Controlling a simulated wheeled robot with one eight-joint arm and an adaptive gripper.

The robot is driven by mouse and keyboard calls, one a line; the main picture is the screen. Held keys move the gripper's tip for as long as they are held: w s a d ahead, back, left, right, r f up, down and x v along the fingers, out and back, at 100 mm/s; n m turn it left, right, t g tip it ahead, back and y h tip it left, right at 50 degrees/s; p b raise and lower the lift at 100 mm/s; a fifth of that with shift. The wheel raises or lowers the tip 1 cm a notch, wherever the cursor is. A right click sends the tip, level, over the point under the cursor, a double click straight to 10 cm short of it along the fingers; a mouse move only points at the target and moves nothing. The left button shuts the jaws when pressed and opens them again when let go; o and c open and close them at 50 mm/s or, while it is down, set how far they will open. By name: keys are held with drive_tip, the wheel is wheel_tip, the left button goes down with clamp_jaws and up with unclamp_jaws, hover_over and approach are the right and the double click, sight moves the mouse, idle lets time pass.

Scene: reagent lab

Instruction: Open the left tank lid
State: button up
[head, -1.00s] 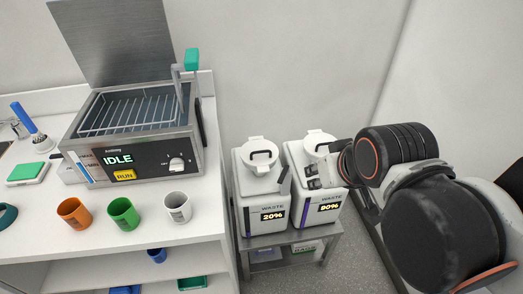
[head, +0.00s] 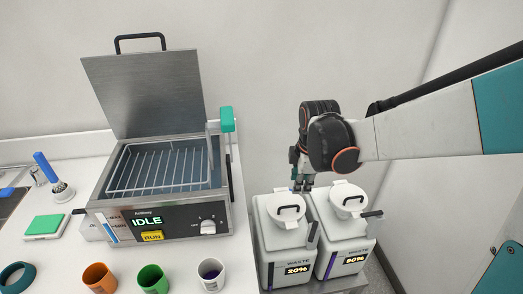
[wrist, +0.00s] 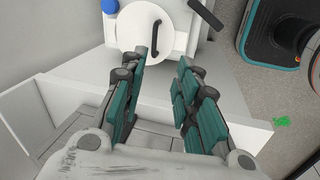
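The left tank (head: 273,246), a white box with a 20% readout, stands right of the bench in the head view. Its round white lid (head: 287,208) with a black handle is down. A white lid (wrist: 152,28) with a black handle shows beyond the fingertips; I cannot tell which tank's.
The bench left of the tanks holds a bath (head: 160,190) with a raised metal lid and wire rack. An orange cup (head: 99,278), a green cup (head: 153,279) and a white cup (head: 211,274) stand at its front. The wall is close behind the tanks.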

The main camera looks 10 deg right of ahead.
sight(291, 207)
drive_tip(key=shift+n, duration=0.8)
drive_tip(key=b+x, duration=0.1)
drive_tip(key=x, duration=0.4)
drive_tip(key=b+x, duration=0.2)
drive_tip(key=x, duration=0.3)
drive_tip(key=w+b+x, duration=0.1)
drive_tip(key=x, duration=0.4)
drive_tip(key=shift+w+a+f+b, duration=0.2)
drive_tip(key=shift+a+f+b, duration=0.05)
drive_tip(key=shift+b, duration=0.05)
clamp_jaws()
